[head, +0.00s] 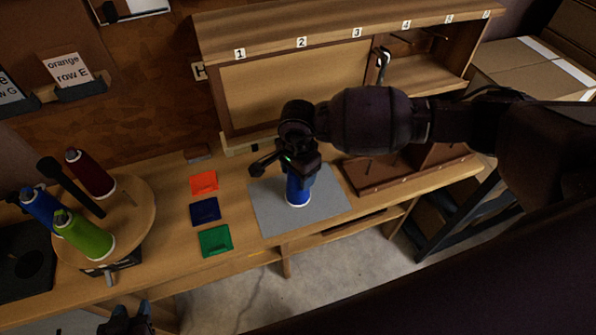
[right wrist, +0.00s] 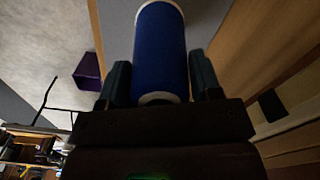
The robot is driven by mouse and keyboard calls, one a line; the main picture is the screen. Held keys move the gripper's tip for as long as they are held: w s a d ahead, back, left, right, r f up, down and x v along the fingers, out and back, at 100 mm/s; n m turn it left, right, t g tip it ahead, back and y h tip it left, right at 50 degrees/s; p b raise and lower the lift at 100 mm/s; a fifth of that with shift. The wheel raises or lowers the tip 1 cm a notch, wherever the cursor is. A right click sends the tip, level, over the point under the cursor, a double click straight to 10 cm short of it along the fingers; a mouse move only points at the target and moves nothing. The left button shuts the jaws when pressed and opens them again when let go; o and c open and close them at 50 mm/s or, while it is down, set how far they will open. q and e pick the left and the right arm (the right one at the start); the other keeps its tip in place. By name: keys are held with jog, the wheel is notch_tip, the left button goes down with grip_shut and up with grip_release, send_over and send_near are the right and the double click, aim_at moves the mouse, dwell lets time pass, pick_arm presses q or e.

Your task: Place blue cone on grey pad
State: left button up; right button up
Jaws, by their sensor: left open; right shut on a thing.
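The blue cone (head: 297,191) is upright at the grey pad (head: 271,214) in the head view, with its white-rimmed lower end over the pad. I cannot tell whether its base touches the pad. My right gripper (head: 296,172) is shut on the upper part of the blue cone and hides its top. In the right wrist view the blue cone (right wrist: 160,50) stands between the two fingers. My left gripper (head: 129,318) is open and empty at the bottom left edge of the head view, apart from the bench items.
A round wooden turntable (head: 140,208) at left carries a green cone (head: 84,236), another blue cone (head: 42,211) and a dark red cone (head: 90,174). Orange (head: 204,182), dark blue (head: 205,211) and green (head: 215,241) squares lie left of the pad. A numbered cabinet (head: 290,95) stands behind.

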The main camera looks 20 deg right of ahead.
jog(key=o, duration=0.9)
jog(key=shift+f, duration=0.1)
jog(key=shift+c, duration=0.2)
notch_tip(320, 180, up, 12)
